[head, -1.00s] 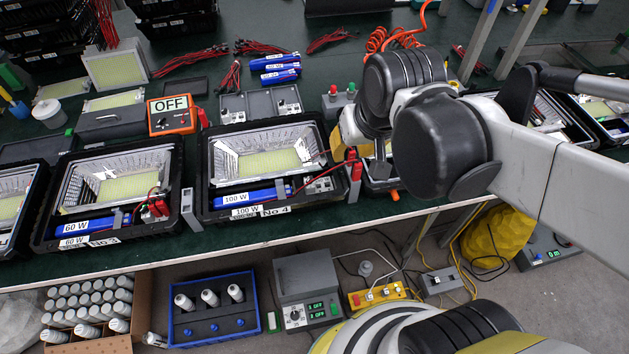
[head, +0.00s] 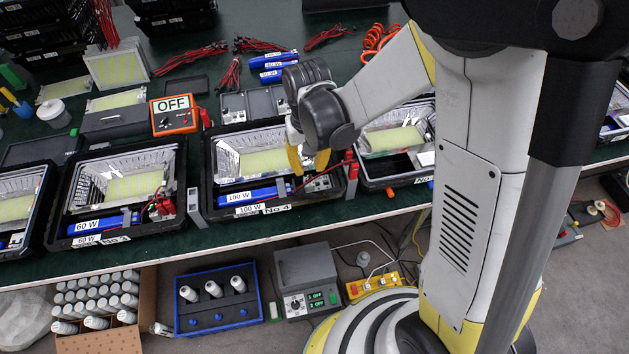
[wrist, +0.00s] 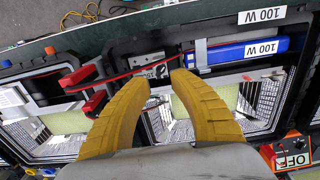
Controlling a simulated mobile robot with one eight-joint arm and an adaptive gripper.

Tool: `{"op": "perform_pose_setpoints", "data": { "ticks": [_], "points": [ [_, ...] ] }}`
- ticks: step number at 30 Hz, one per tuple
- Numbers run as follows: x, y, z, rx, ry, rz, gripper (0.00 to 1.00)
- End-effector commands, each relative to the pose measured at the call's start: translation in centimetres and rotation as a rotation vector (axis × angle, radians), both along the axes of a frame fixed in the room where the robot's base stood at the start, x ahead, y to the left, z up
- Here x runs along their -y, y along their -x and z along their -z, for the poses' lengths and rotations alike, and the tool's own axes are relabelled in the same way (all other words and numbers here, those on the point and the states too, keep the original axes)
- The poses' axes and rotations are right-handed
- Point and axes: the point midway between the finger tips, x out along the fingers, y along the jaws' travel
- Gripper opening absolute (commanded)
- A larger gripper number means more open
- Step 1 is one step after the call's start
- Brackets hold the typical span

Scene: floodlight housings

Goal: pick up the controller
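A small grey box with a red lead (head: 318,184), which I take to be the controller, sits in the front right corner of the floodlight housing marked No 4 (head: 213,212), beside a blue 100 W driver (head: 252,195). It also shows in the wrist view (wrist: 156,71), just beyond my fingertips. My gripper (head: 308,162) is over the right part of this housing, its yellow fingers pointing down. In the wrist view my gripper (wrist: 165,84) is open, with a gap between the fingertips and nothing held. Whether the fingers touch anything is unclear.
Red clamps (wrist: 82,76) stand up close to one finger, at the housing's right edge. A 60 W housing (head: 70,215) lies to the left and another housing (head: 372,184) to the right. An orange meter reading OFF (head: 174,115) stands behind on the green bench.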

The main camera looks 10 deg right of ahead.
Motion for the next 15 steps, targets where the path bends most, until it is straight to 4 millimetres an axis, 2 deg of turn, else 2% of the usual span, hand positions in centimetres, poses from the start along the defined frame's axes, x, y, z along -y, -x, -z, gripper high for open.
{"op": "perform_pose_setpoints", "data": {
  "ticks": [1, 8, 15],
  "points": [
    [0.0, 0.0, 0.9, 0.000, 0.000, 0.000, 0.26],
    [0.0, 0.0, 2.4, 0.001, 0.000, 0.000, 0.26],
    [-0.2, 0.1, 6.2, 0.001, 0.000, 0.000, 0.26]
  ]
}}
